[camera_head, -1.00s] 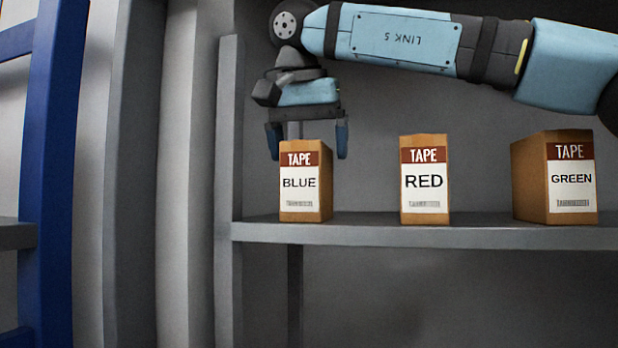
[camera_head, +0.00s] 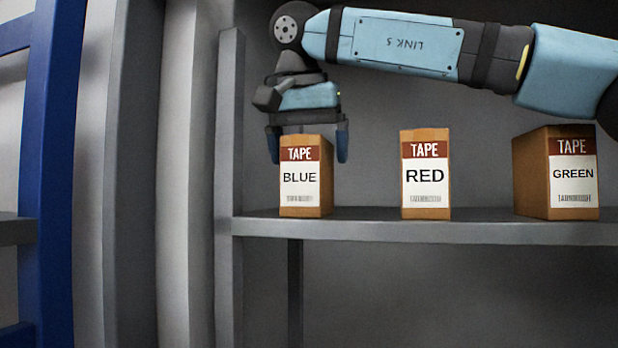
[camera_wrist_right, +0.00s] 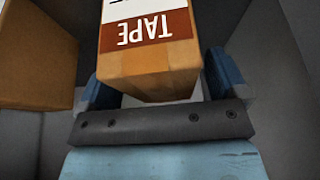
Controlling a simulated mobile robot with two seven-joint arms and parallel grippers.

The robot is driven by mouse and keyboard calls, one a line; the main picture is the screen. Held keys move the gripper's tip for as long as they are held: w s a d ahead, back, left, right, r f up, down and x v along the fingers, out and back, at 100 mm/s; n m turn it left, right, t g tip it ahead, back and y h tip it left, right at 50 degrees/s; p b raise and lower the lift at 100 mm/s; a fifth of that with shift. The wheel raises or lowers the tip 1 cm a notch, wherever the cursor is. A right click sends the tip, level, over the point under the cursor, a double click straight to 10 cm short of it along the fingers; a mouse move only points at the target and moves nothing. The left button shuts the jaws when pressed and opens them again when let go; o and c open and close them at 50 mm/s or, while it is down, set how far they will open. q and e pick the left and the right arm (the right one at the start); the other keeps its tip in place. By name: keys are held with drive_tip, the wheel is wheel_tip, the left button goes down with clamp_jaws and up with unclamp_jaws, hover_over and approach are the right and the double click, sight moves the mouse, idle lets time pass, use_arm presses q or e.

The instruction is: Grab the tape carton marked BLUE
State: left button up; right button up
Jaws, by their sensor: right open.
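The tape carton marked BLUE (camera_head: 300,185) stands upright at the left end of the grey shelf (camera_head: 430,229). My right gripper (camera_head: 308,150) points down over it, open, with one blue finger on each side of the carton's top. In the right wrist view, the carton (camera_wrist_right: 148,62) sits between the two fingers of the gripper (camera_wrist_right: 155,82). A gap shows beside the fingers, and I cannot tell whether either one touches it. My left gripper is not in view.
A carton marked RED (camera_head: 425,178) and a carton marked GREEN (camera_head: 560,175) stand farther right on the same shelf, with free room between them. A grey shelf post (camera_head: 229,150) rises left of the BLUE carton. A blue upright (camera_head: 52,170) stands at far left.

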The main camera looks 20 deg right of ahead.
drive_tip(key=shift+c, duration=0.2)
drive_tip(key=c, duration=1.2)
drive_tip(key=shift+r, duration=0.15)
